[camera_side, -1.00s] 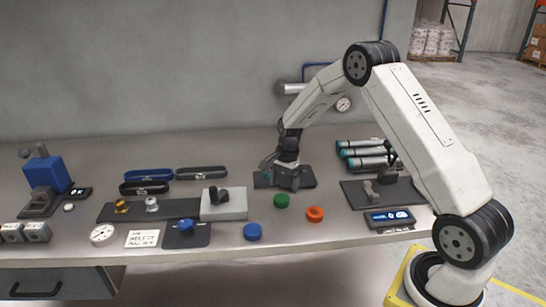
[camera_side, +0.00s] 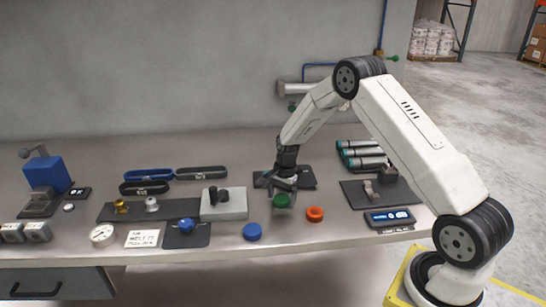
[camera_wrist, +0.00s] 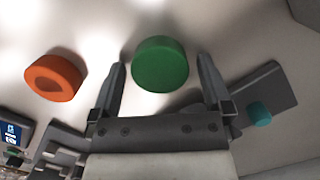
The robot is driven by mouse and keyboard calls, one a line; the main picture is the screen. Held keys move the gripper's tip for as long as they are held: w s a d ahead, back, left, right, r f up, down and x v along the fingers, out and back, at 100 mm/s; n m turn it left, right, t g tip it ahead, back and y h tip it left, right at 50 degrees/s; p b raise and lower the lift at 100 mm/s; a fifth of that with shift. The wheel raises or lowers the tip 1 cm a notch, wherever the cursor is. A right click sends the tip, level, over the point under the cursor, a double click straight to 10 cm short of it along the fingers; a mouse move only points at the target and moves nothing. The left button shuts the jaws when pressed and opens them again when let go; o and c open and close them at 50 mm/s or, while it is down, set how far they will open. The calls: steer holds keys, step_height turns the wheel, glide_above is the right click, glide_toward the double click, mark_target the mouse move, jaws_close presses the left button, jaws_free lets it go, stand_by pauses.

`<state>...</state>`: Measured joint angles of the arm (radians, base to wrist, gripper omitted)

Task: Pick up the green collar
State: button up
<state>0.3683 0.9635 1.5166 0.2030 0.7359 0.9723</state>
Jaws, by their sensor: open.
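The green collar (camera_side: 281,201) is a short round piece on the bench top, between a blue one and an orange one. In the wrist view the green collar (camera_wrist: 160,64) lies between and a little beyond the two fingertips, and no finger visibly touches it. My gripper (camera_side: 284,186) is open and empty, low over the bench just behind the collar in the side view. In the wrist view my gripper (camera_wrist: 160,72) shows both fingers spread wider than the collar.
An orange ring (camera_side: 315,214) is to the right of the collar and a blue disc (camera_side: 253,232) to the left. A grey block (camera_side: 224,205) stands further left. A dark mat (camera_side: 300,177) lies behind. A display unit (camera_side: 390,217) is at the right.

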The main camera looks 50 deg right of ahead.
steer(key=c, duration=1.2)
steer(key=shift+o, duration=0.2)
steer(key=shift+r, duration=0.1)
steer(key=shift+r, duration=0.7)
steer(key=s+a+r, duration=0.3)
steer(key=s+r, duration=0.8)
steer(key=s, duration=0.2)
steer(key=shift+s+a+r, duration=0.2)
steer(key=shift+s+a, duration=0.1)
